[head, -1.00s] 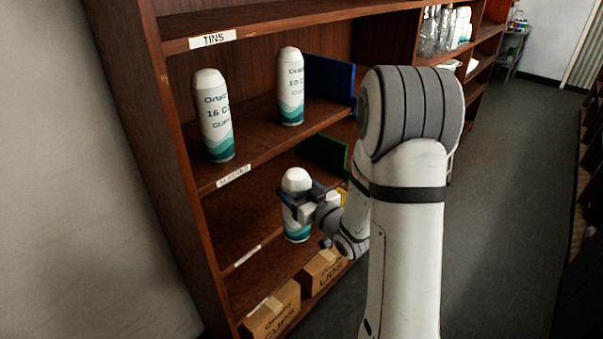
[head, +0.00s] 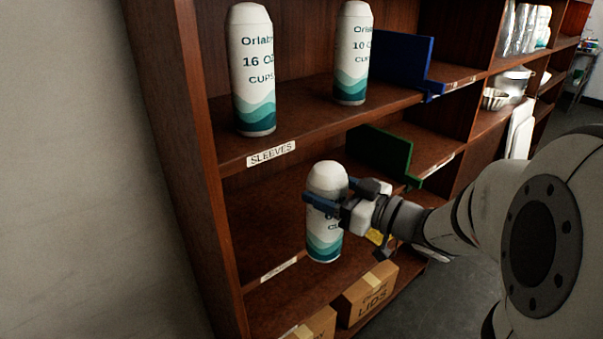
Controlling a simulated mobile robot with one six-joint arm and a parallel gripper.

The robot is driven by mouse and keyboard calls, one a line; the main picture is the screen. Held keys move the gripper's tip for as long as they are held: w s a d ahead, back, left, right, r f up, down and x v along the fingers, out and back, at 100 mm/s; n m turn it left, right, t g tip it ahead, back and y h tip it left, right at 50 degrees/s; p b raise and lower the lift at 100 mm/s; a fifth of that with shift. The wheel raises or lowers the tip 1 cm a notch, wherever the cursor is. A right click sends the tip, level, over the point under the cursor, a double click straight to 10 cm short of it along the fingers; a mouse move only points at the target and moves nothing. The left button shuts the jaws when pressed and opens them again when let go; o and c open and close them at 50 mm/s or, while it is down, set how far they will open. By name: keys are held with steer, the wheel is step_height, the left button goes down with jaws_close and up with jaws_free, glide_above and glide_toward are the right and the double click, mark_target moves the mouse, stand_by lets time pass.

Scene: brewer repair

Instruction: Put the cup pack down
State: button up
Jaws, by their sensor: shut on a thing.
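The cup pack (head: 324,243) is a white cylinder with a rounded top and teal waves at its base.
Two similar packs, a 16 oz (head: 252,75) and a 10 oz (head: 352,55), stand on the shelf above, labelled SLEEVES (head: 271,153). A green divider (head: 385,153) and a blue divider (head: 402,62) stand to the right. A LIDS carton (head: 367,293) sits below. Shelf room left of the held pack is clear.

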steer(key=f+b+x, duration=0.1)
steer(key=f+x, duration=0.2)
steer(key=x, duration=1.2)
steer(key=shift+f+b, duration=0.2)
steer(key=shift+b, duration=0.1)
steer(key=shift+f, duration=0.15)
steer(key=o, duration=1.6)
steer(key=shift+c, duration=0.2)
